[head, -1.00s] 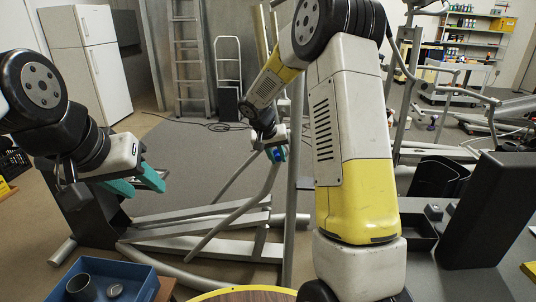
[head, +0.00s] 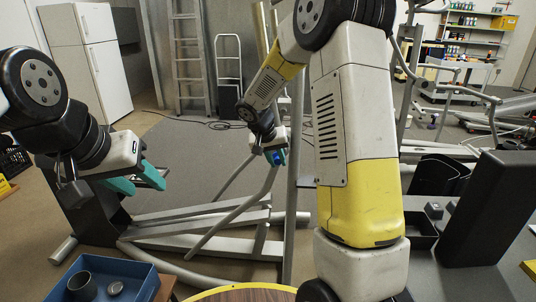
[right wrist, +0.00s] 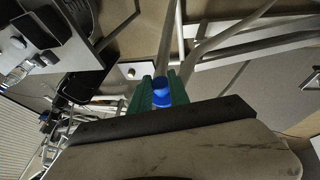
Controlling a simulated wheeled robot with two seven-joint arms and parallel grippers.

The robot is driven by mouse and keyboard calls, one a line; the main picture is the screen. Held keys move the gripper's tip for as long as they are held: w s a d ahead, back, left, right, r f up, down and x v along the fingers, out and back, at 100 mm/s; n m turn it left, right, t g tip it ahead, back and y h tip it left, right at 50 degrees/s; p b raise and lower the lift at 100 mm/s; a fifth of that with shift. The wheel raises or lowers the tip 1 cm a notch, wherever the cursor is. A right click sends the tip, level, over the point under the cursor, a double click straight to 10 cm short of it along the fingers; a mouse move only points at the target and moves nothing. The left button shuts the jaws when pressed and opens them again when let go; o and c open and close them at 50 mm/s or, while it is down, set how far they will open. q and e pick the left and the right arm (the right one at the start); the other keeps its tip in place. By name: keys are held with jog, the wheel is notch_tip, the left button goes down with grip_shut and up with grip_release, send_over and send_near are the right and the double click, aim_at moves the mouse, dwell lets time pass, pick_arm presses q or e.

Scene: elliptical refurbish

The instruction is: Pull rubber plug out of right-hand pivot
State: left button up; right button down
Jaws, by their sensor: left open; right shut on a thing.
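My right gripper (head: 276,157) is shut on a blue rubber plug (head: 277,158) at the top of a curved grey tube (head: 254,196) of the elliptical frame. In the right wrist view the blue plug (right wrist: 162,92) sits between the teal fingers, with grey tubes running just behind it. I cannot tell whether the plug is still seated in the pivot, as the fingers hide that spot. My left gripper (head: 143,184) is open and empty, with teal fingers, out to the left above the frame's base.
The elliptical's grey base bars (head: 195,222) lie on the floor below. A blue tray (head: 143,284) with a dark cup (head: 82,286) and a small round part (head: 115,288) is at the front left. An upright post (head: 292,210) stands just right of my right gripper.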

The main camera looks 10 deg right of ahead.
jog(key=shift+s+a, duration=0.2)
jog(key=shift+s, duration=0.55)
jog(key=shift+s+a, duration=0.25)
jog(key=shift+s, duration=0.5)
jog(key=shift+s+a, duration=0.2)
jog(key=shift+s, duration=0.55)
